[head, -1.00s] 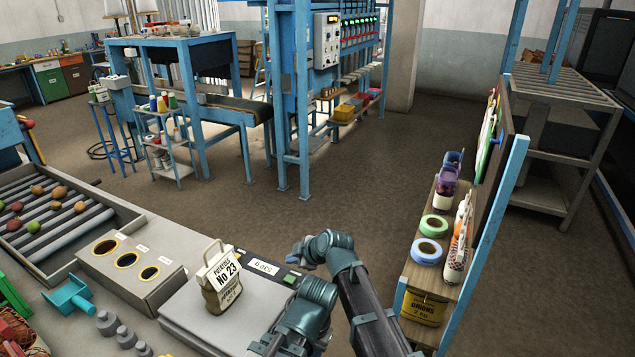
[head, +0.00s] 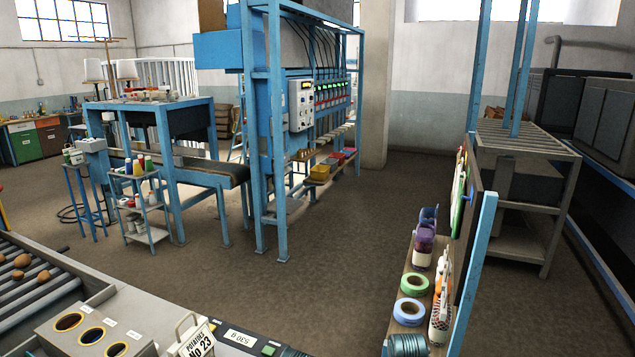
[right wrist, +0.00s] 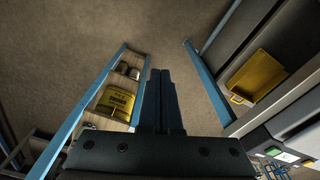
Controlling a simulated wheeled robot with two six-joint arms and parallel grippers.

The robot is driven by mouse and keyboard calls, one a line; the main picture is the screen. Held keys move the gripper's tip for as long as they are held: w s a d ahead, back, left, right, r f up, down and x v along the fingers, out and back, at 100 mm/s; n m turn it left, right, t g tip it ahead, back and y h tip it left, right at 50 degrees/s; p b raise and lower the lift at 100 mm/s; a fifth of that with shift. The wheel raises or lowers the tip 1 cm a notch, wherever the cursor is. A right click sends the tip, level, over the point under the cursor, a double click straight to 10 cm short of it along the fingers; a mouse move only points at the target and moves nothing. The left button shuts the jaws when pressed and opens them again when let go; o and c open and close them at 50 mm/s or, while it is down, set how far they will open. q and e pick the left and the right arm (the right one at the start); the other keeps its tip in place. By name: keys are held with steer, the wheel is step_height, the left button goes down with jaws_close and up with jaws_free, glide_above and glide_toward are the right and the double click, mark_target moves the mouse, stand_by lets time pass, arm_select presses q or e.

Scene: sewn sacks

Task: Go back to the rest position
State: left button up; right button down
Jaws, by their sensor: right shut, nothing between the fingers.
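My right gripper (right wrist: 161,75) shows in the right wrist view with its two dark fingers together and nothing between them.
The shelf (head: 418,265) at right holds tape rolls (head: 411,311) and bottles. A roller conveyor (head: 40,300) with potatoes and a box with three holes (head: 92,336) lie at lower left. Blue machine frames stand behind. The floor (head: 320,245) in the middle is clear.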

steer(key=s+a+n+g+h, duration=0.1)
steer(key=s+a+n, duration=0.2)
steer(key=s+a, duration=0.3)
steer(key=a, duration=0.5)
steer(key=shift+n, duration=0.4)
